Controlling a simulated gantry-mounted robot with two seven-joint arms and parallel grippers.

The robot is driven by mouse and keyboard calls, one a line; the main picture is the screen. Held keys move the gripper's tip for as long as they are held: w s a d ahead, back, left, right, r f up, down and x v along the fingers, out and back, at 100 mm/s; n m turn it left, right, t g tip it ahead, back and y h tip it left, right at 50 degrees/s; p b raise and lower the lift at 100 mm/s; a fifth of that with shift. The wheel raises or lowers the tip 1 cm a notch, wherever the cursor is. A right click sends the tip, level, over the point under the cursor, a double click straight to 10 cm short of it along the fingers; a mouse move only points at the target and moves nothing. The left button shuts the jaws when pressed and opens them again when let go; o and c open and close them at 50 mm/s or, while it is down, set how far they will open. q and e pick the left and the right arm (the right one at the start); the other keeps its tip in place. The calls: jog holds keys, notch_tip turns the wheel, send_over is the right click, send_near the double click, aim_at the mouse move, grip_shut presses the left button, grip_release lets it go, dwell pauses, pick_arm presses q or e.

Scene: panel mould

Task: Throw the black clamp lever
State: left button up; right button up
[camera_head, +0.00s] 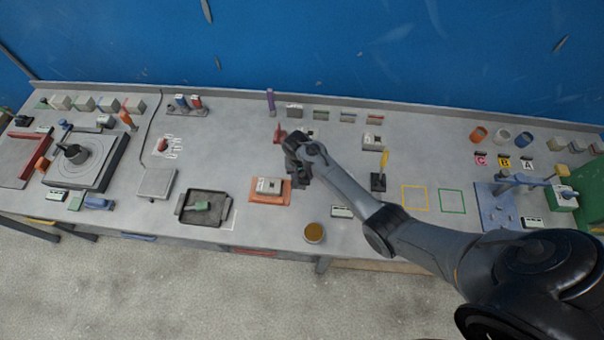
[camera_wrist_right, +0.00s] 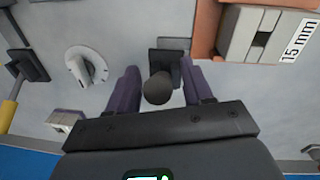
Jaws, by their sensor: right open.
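The black clamp lever shows in the right wrist view as a dark round knob (camera_wrist_right: 157,89) in front of a black base (camera_wrist_right: 167,58). My right gripper (camera_wrist_right: 160,88) is open, with its two purple fingers on either side of the knob. A gap shows between the knob and each finger, so I see no grip on it. In the head view my right gripper (camera_head: 297,166) is just behind and right of the orange plate, and it hides most of the lever. My left gripper is not in view.
The orange plate (camera_head: 257,198) carries a grey block marked 15 mm (camera_wrist_right: 262,32). A yellow-handled lever on a black base (camera_head: 378,182) stands to the right. A white round part (camera_wrist_right: 86,66) is near the gripper. A dark tray (camera_head: 183,217) lies left.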

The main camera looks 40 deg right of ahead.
grip_shut()
